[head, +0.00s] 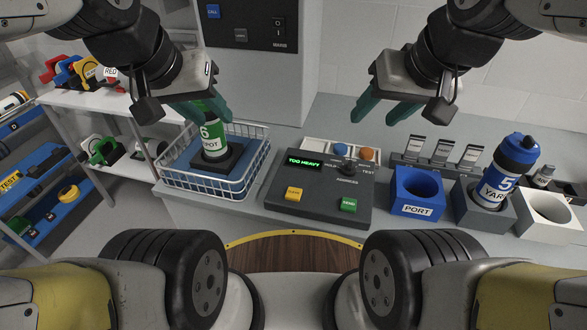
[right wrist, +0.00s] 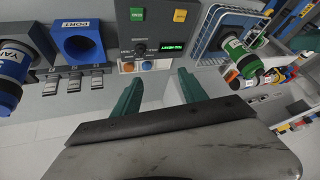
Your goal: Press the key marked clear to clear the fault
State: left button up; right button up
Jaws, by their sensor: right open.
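The dark control panel (head: 318,205) sits mid-counter; its green display (head: 304,161) reads TOO HEAVY. A yellow key (head: 293,194) is at its front left, its lettering too small to read surely. A green key (head: 348,205), apparently marked SEND, is at front right. In the right wrist view the yellow key (right wrist: 180,15) and green key (right wrist: 137,14) lie at the top. My left gripper (head: 205,108) is open, over the basket near a green bottle's top. My right gripper (head: 385,108) is open and empty, above and behind the panel; its fingers show in the right wrist view (right wrist: 158,92).
The green bottle (head: 214,144) stands in a wire basket (head: 222,191) left of the panel. Right are a blue PORT holder (head: 416,209), a blue bottle (head: 492,182) in a grey holder, and a white holder (head: 548,222). Blue (head: 341,148) and orange (head: 367,154) buttons sit behind the panel.

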grip_shut()
dwell(1.4)
